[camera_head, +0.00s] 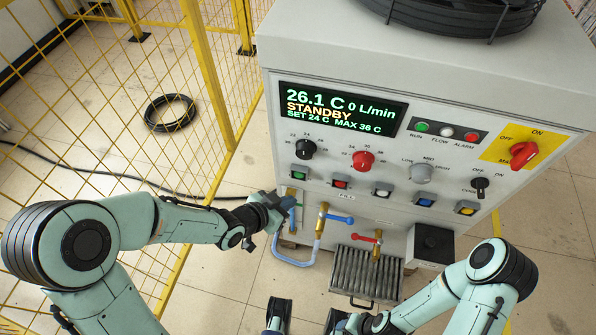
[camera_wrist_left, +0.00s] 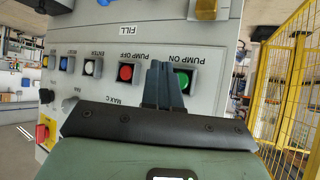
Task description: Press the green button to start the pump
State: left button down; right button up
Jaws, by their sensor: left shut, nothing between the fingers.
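The green button (camera_head: 300,173) sits at the left end of the lower button row on the grey machine. In the left wrist view the green button (camera_wrist_left: 184,80) is under the upside-down label "PUMP ON", partly covered by my fingers. My left gripper (camera_head: 279,203) is shut and empty, just below the button in the head view. Its fingers (camera_wrist_left: 163,84) point at the panel by the button's edge; I cannot tell whether they touch. The display (camera_head: 340,108) reads STANDBY and 0 L/min. My right gripper (camera_head: 306,314) is low at the bottom edge, its fingers apart.
A red button (camera_head: 341,182), labelled "PUMP OFF" in the wrist view, is the green button's neighbour. Valves with a blue handle (camera_head: 340,219) and a red handle (camera_head: 366,238) stick out below. A yellow mesh fence (camera_head: 215,80) stands at left. A black hose coil (camera_head: 170,112) lies on the floor.

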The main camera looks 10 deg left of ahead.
aim_at(299, 174)
pick_arm(q)
jog(key=shift+w+d+p, duration=0.1)
jog(key=shift+w+p, duration=0.3)
jog(key=shift+w, duration=1.95)
jog(key=shift+w, duration=0.15)
jog(key=shift+w, duration=0.3)
jog(key=shift+w, duration=0.5)
dwell(0.7)
jog(key=shift+s, duration=0.9)
